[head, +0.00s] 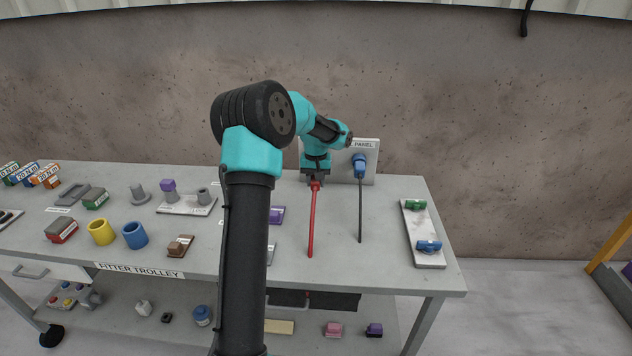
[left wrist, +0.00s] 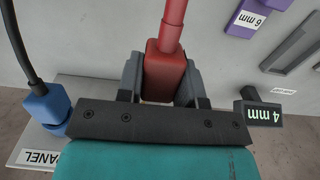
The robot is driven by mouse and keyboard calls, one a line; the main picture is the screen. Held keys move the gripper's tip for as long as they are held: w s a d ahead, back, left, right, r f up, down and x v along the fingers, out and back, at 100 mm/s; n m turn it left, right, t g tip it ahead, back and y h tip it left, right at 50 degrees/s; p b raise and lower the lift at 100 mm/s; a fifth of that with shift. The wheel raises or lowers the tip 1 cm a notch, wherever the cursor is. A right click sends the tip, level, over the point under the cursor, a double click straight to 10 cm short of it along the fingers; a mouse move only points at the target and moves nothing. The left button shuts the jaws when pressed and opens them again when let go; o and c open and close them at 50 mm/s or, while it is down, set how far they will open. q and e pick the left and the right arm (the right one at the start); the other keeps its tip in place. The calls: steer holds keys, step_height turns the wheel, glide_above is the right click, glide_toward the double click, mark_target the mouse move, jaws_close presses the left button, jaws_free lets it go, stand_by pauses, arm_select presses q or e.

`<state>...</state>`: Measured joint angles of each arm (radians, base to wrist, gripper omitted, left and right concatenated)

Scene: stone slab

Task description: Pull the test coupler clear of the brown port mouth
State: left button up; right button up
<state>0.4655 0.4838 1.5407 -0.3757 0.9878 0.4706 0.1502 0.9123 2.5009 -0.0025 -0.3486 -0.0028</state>
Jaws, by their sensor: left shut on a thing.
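My left gripper (head: 315,180) is in front of the upright panel (head: 372,150) at the back of the trolley. It is shut on a red coupler with a red cable (head: 312,225) that runs forward over the top. In the left wrist view the red coupler (left wrist: 164,76) sits between the two grey fingers (left wrist: 160,85). Its front end, and any brown port mouth on the panel, are hidden behind the gripper, so I cannot tell whether it is seated or clear. My right gripper is not in view.
A blue connector (head: 360,165) with a black cable (head: 360,215) is on the panel, right of my gripper. Purple (head: 277,214) and brown (head: 180,246) blocks and yellow (head: 100,232) and blue (head: 135,236) cups stand left. A light plate (head: 424,250) carries green and blue pieces.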

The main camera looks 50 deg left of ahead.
mark_target(315, 182)
arm_select(q)
steer(key=shift+s+d+r, duration=0.4)
steer(key=shift+r, duration=0.15)
steer(key=shift+s+d+r, duration=0.35)
steer(key=shift+s+r, duration=0.05)
steer(key=shift+r, duration=0.15)
steer(key=w+d+f+m, duration=0.2)
steer(key=d+m, duration=0.2)
steer(key=d, duration=0.9)
steer(key=w+d+f+m, duration=0.1)
steer(key=d+m, duration=0.3)
steer(key=d, duration=0.9)
steer(key=w+d+f+m, duration=0.2)
steer(key=w+d+m, duration=0.2)
steer(key=d, duration=1)
steer(key=shift+f, duration=0.35)
